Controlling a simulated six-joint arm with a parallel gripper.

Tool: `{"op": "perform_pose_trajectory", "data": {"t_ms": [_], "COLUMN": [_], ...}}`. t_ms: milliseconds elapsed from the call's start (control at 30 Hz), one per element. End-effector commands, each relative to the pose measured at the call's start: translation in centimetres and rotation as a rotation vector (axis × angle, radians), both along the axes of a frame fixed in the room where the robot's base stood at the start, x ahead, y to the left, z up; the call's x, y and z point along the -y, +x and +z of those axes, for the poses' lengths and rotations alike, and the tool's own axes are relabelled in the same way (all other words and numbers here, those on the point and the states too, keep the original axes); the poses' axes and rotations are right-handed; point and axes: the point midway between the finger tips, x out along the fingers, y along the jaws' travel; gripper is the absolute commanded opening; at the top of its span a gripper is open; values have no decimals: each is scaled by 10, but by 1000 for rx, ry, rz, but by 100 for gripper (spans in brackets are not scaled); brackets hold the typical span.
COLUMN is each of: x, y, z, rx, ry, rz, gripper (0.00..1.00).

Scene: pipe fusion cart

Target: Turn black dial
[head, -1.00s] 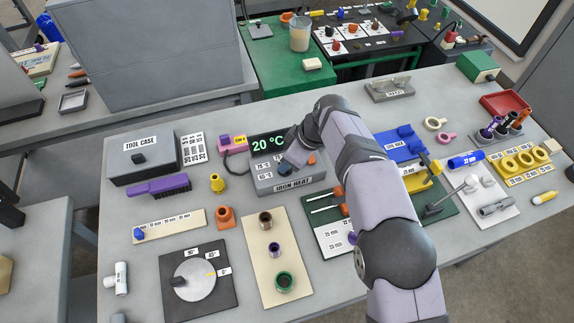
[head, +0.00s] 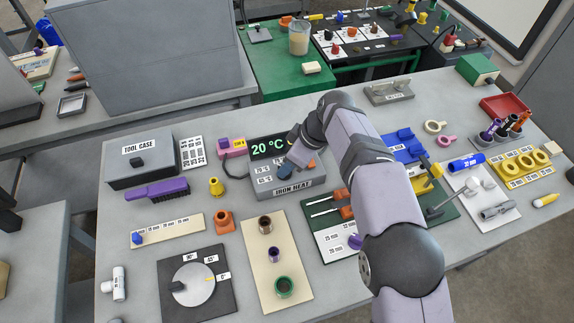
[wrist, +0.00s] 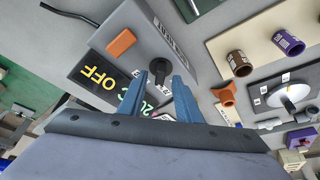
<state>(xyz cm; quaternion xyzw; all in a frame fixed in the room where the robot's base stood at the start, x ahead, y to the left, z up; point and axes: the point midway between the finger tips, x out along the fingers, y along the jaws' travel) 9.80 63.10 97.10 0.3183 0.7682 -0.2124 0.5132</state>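The black dial (wrist: 159,69) is on the sloped face of the grey iron heat box (head: 262,191). In the wrist view it lies just ahead of and between my two blue fingertips. My gripper (wrist: 161,78) is open; I cannot tell whether either finger touches the dial. In the head view my gripper (head: 287,172) is over the box front and hides the dial. The box's display (head: 268,147) reads 20 °C. An orange button (wrist: 121,42) and a yellow OFF sign (wrist: 97,82) show beside the dial in the wrist view.
A white disc with a black pointer on a dark plate (head: 222,303) lies at the front left. A tool case (head: 120,172) and a purple brush (head: 157,190) are left of the box. A beige board with fittings (head: 262,240) is in front.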

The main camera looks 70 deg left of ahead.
Motion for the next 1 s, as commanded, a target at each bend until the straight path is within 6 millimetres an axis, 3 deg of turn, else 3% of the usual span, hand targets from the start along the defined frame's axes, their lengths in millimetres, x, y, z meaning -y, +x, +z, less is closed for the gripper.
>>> {"op": "perform_pose_trajectory", "data": {"t_ms": [400,1000], "x": [14,16], "y": [14,18], "z": [46,52], "rx": [1,3], "ry": [1,5], "rz": [0,-2], "gripper": [31,31]}}
